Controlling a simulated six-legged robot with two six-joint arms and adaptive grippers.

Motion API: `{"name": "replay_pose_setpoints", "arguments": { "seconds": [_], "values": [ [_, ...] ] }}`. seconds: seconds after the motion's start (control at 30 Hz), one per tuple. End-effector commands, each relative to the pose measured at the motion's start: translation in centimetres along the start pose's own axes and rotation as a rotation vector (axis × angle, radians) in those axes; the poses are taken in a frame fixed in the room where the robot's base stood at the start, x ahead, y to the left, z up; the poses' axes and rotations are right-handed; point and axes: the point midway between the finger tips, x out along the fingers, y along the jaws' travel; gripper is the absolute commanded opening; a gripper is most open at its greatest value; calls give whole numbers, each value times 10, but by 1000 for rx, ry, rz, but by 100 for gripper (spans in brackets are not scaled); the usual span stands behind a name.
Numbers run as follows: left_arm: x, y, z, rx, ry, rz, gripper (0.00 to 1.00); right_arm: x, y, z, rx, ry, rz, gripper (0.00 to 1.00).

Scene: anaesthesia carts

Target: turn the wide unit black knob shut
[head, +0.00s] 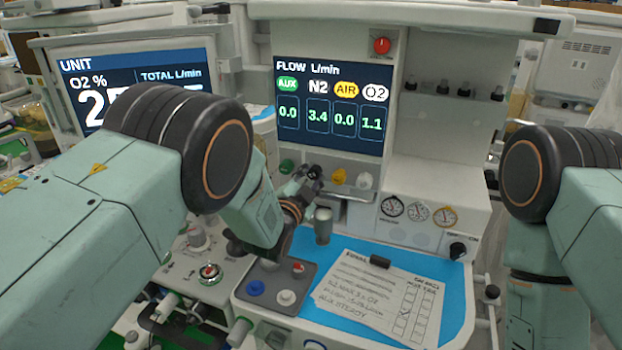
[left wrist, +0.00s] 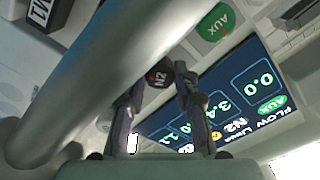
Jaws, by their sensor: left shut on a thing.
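The wide unit (head: 478,112) has a flow display (head: 333,136) reading AUX 0.0, N2 3.4, AIR 0.0 and O2 1.1. Its black knob (head: 315,171) is below the display, between the green and yellow knobs. In the left wrist view the black knob (left wrist: 158,76), marked N2, sits between my fingertips. My left gripper (head: 306,179) is shut on this knob and hides part of it in the head view. My right arm's links show at the right, but its gripper is out of view.
A green knob (head: 288,166) is just left of the black one, with yellow (head: 338,177) and white (head: 364,181) knobs to its right. A paper sheet (head: 372,297) lies on the blue worktop (head: 455,290).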

Motion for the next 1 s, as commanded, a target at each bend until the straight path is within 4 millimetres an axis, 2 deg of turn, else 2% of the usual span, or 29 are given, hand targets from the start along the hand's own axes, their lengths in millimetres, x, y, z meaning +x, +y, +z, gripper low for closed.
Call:
{"name": "replay_pose_setpoints", "arguments": {
  "seconds": [0.17,0.2,0.3,0.67,0.77,1.0],
  "values": [
    [0,-1,-1,-1,1,-1,0,0,0,0,0,0,0,40],
    [0,-1,-1,-1,1,-1,31,0,0,0,0,0,0,40],
    [0,-1,-1,-1,1,-1,39,0,0,0,0,0,0,40],
    [-3,0,0,-2,0,0,39,0,0,0,0,0,0,40],
    [-10,0,0,-2,-1,1,39,0,0,0,0,0,0,40],
    [-42,0,0,0,-2,2,39,0,0,0,0,0,0,40]
  ]
}}
